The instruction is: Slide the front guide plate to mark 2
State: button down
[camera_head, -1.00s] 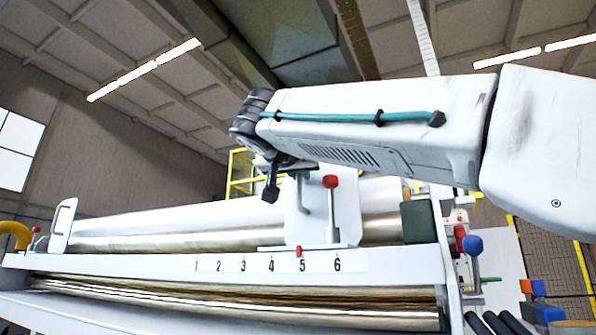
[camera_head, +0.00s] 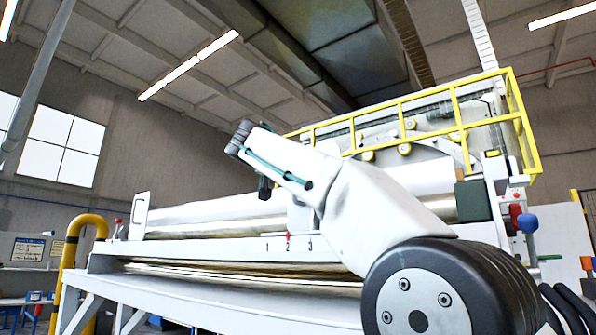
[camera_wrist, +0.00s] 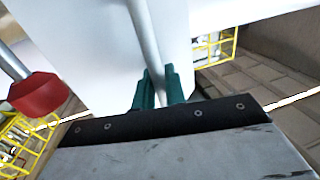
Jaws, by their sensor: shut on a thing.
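The front guide plate (camera_head: 298,216) is a white upright plate on the machine's front rail, partly hidden by my arm in the head view. Its red pointer (camera_head: 288,236) stands at mark 2 on the number scale (camera_head: 278,247). Marks 1, 2 and 3 show; my arm hides the rest. In the wrist view, my gripper (camera_wrist: 159,72) has its green fingers shut around the grey bar handle (camera_wrist: 143,28) on the white plate (camera_wrist: 90,40). A red knob (camera_wrist: 40,95) on a rod is beside them at left.
Long shiny rollers (camera_head: 210,212) run behind the rail. Another white end plate (camera_head: 140,213) stands at the far left. A yellow railing (camera_head: 455,105) is behind, and a yellow pipe (camera_head: 68,265) is at left.

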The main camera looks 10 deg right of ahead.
jog(key=shift+w+a, duration=0.1)
jog(key=c, duration=1.5)
grip_release()
jog(key=shift+c, duration=0.2)
jog(key=v, duration=0.8)
